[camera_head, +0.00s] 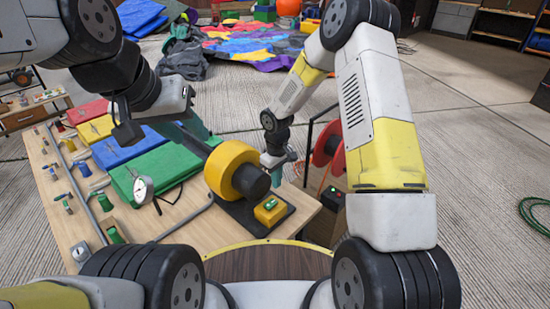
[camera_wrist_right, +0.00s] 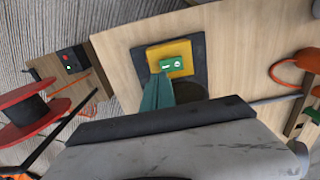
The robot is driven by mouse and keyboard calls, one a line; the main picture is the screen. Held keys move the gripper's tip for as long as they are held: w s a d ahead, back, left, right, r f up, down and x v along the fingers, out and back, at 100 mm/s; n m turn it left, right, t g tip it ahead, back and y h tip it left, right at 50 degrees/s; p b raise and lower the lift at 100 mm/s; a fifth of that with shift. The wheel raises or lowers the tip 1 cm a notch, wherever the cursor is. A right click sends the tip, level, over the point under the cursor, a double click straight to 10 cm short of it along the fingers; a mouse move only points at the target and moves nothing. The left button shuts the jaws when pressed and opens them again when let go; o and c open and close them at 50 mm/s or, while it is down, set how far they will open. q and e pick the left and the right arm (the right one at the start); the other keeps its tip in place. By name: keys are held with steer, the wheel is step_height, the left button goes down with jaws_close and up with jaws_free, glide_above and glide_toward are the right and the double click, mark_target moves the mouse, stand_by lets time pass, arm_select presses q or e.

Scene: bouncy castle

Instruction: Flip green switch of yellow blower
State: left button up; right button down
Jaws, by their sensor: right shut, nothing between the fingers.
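The yellow blower (camera_head: 232,168) stands at the right end of the wooden table, with a black cylinder at its front. Its yellow switch box (camera_head: 272,210) carries a green switch (camera_head: 269,203) and sits on a black base plate. In the right wrist view the green switch (camera_wrist_right: 172,65) shows white marks on its face. My right gripper (camera_head: 278,176) is above and behind the switch box. Its teal fingers (camera_wrist_right: 157,93) are together and empty, with their tips just beside the switch in the wrist view; contact is unclear. My left gripper (camera_head: 195,126) hovers over the table left of the blower, its finger gap unclear.
Blue (camera_head: 128,146) and green (camera_head: 156,172) folded pieces and a round gauge (camera_head: 143,190) lie on the table (camera_head: 180,228). A red reel (camera_head: 328,148) and a dark box with a small green light (camera_head: 333,196) stand to the right. Concrete floor surrounds the table.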

mark_target(277, 201)
step_height(277, 201, down, 7)
steer(key=shift+f, duration=0.2)
stand_by(0.3)
steer(key=shift+f, duration=0.2)
steer(key=shift+s+a+r, duration=0.4)
steer(key=shift+s+a, duration=0.05)
steer(key=shift+a, duration=0.05)
stand_by(0.4)
arm_select(q)
steer(key=shift+w+d, duration=0.25)
steer(key=shift+d, duration=0.25)
arm_select(e)
step_height(277, 201, up, 14)
steer(key=w+d, duration=0.1)
steer(key=shift+w+d, duration=0.35)
steer(key=shift+d, duration=0.05)
